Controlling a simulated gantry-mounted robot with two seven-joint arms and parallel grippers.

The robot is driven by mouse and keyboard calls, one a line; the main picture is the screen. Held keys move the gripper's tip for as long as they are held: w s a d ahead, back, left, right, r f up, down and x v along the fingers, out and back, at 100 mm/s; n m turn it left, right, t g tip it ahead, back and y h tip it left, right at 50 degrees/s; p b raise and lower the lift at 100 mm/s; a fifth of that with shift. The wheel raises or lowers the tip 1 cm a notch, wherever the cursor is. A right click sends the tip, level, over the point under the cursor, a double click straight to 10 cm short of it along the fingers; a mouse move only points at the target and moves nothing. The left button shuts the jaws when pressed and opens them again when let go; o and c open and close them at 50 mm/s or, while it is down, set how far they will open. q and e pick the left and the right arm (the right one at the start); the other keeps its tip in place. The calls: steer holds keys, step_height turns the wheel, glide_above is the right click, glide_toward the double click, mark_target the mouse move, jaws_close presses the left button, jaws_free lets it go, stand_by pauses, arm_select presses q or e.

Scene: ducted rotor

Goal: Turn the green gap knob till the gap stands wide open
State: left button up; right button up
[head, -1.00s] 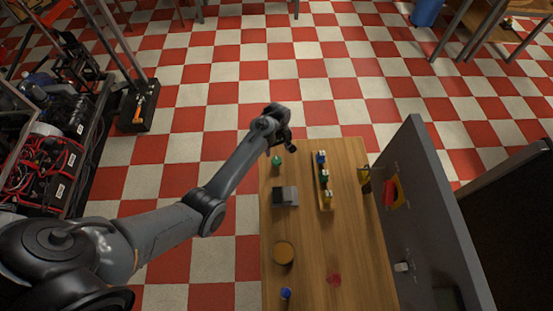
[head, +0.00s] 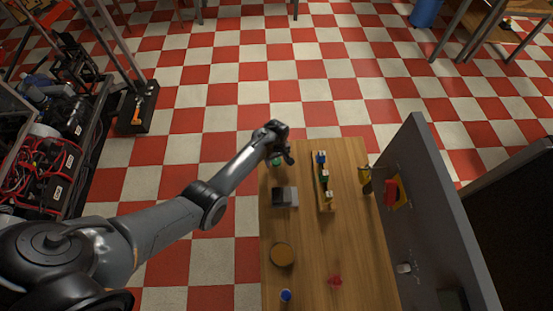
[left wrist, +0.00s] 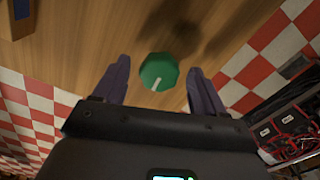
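The green knob (head: 277,160) is at the far left of the wooden table, partly hidden by my left gripper (head: 283,160) in the head view. In the left wrist view the green knob (left wrist: 159,71) has a white pointer mark on its top. My left gripper (left wrist: 160,85) is open, its two dark fingers standing on either side of the knob with space between. I cannot tell how high the fingers are above the knob. The gap that the knob sets cannot be made out. My right gripper is not in view.
On the wooden table (head: 318,252) are a grey and black block (head: 285,197), a rail with coloured parts (head: 323,180), a round brown disc (head: 281,255), a blue-capped item (head: 286,296) and a red piece (head: 335,280). A grey upright panel (head: 430,210) stands along the right.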

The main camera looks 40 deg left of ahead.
arm_select(q)
steer(key=c, duration=1)
steer(key=shift+c, duration=0.2)
steer(key=shift+m, duration=0.3)
